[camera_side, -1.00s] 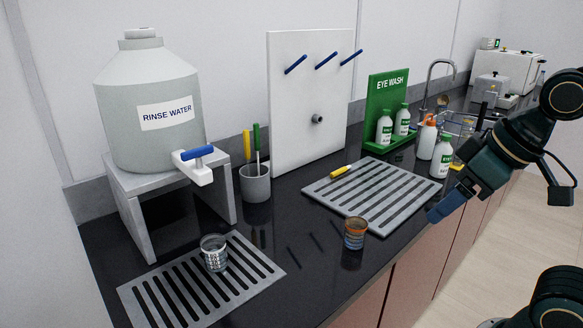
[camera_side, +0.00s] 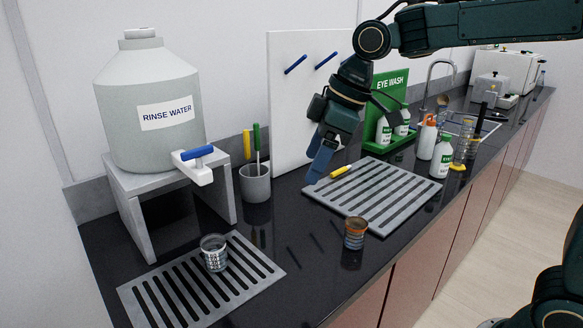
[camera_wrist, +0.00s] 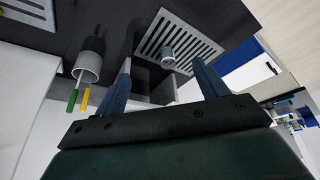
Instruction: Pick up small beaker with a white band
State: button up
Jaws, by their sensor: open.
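A small clear beaker with white markings around it (camera_side: 214,252) stands upright on the left slotted drain tray (camera_side: 268,268). It also shows in the wrist view as a small grey beaker (camera_wrist: 168,56) on a slotted tray, between my fingertips in the picture but farther away. A second small beaker with an orange band (camera_side: 355,233) stands on the black counter to the right. My gripper (camera_side: 318,170) is open and empty, above the counter near the left end of the larger drain tray. Its two blue fingers are spread in the wrist view (camera_wrist: 163,72).
A rinse water tank (camera_side: 150,100) on a grey stand (camera_side: 135,215) is behind the left tray. A grey cup with brushes (camera_side: 256,184) stands between stand and peg board (camera_side: 290,120). A yellow-handled tool (camera_side: 342,172) lies on the larger tray (camera_side: 385,205). Bottles are farther right.

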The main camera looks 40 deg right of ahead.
jog(key=w+a+f+n+g, duration=0.1)
jog(key=w+a+f+n, duration=0.35)
jog(key=w, duration=0.35)
jog(key=n+g+y, duration=0.2)
jog(key=n, duration=0.1)
send_near(215, 253)
jog(key=shift+w+d+r+m, duration=0.15)
jog(key=shift+w+d+r, duration=0.1)
jog(key=shift+w+d, duration=0.25)
jog(key=shift+w+d+r+m, duration=0.1)
jog(key=shift+w+d+r, duration=0.2)
jog(key=shift+d, duration=0.3)
jog(key=shift+f, duration=0.15)
jog(key=shift+x, duration=4.2)
jog(key=shift+w+d+f, duration=0.1)
jog(key=shift+w, duration=0.1)
jog(key=shift+x, duration=2.5)
jog(key=shift+w, duration=0.15)
